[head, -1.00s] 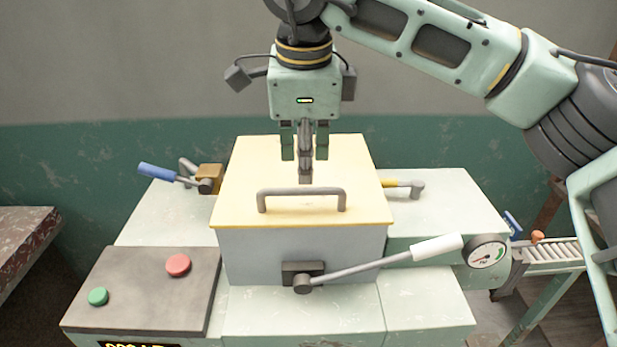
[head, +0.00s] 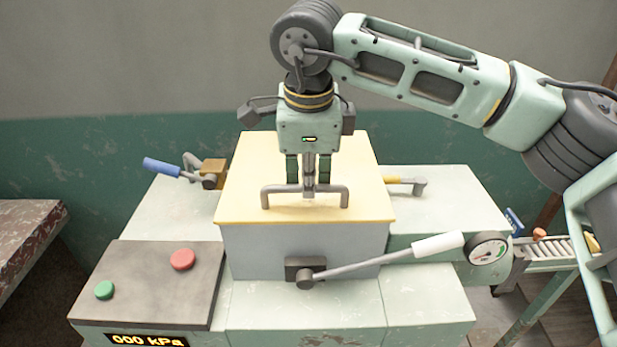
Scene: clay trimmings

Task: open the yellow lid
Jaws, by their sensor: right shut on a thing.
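The yellow lid (head: 250,190) lies flat and closed on the grey box (head: 265,248) in the middle of the machine. A grey bar handle (head: 282,188) stands on the front part of the lid. My right gripper (head: 309,190) points straight down at the handle and is shut on the middle of its bar. The fingertips hide a short piece of the bar. My left gripper does not show.
A white-tipped lever (head: 435,246) crosses the box front, near a pressure gauge (head: 488,250). A dark panel (head: 140,290) at left has a red button (head: 182,259) and a green button (head: 104,290). A blue-handled lever (head: 162,168) sits behind left.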

